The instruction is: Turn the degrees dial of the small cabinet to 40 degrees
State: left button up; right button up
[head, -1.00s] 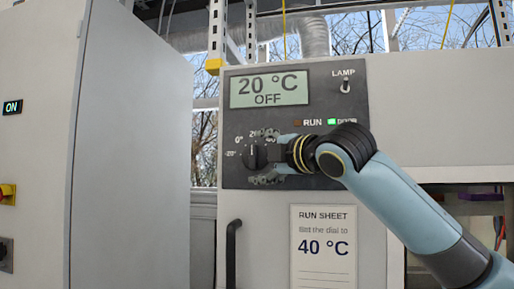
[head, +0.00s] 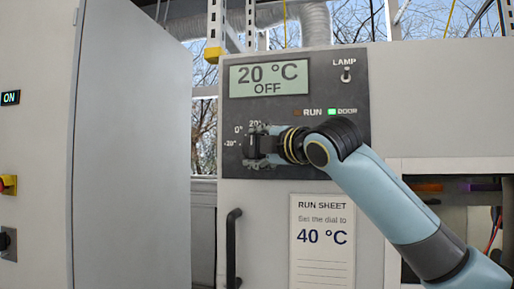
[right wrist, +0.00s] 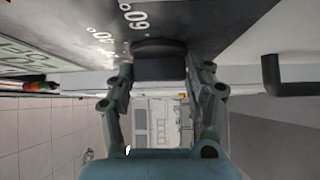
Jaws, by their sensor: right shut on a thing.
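The dark degrees dial (head: 252,147) sits on the cabinet's dark control panel (head: 350,108), ringed by white marks; -20°, 0° and 20° can be read beside it in the head view. My right gripper (head: 259,146) is shut on the dial, one finger above and one below. In the right wrist view the dial (right wrist: 158,62) shows between the two fingers (right wrist: 160,78), near a 60° mark. Its pointer is hidden. The display (head: 268,85) reads 20 °C, OFF. My left gripper is not in view.
A run sheet (head: 322,270) below the panel says to set the dial to 40 °C. A lamp switch (head: 346,75) is at the upper right, and the green DOOR light (head: 332,111) is lit. A black door handle (head: 232,250) stands below the dial.

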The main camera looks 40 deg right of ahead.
jog(key=shift+b, duration=0.3)
dwell(0.5)
jog(key=shift+f+m+t+b, duration=0.15)
jog(key=shift+m+t+b, duration=0.15)
jog(key=shift+b, duration=0.15)
jog(key=m+t+h+b, duration=0.1)
jog(key=m+b, duration=0.1)
jog(key=b, duration=0.2)
jog(key=f+m+t+h+b, duration=0.1)
jog(key=m+t+b, duration=0.1)
jog(key=b, duration=0.3)
jog(key=shift+w+a+m, duration=0.1)
jog(key=shift+m, duration=0.3)
jog(key=shift+r+m+t+h+b, duration=0.2)
jog(key=shift+m+t+h+b, duration=0.3)
jog(key=shift+m+h+b, duration=0.45)
jog(key=o, duration=1.2)
jog(key=shift+c, duration=0.2)
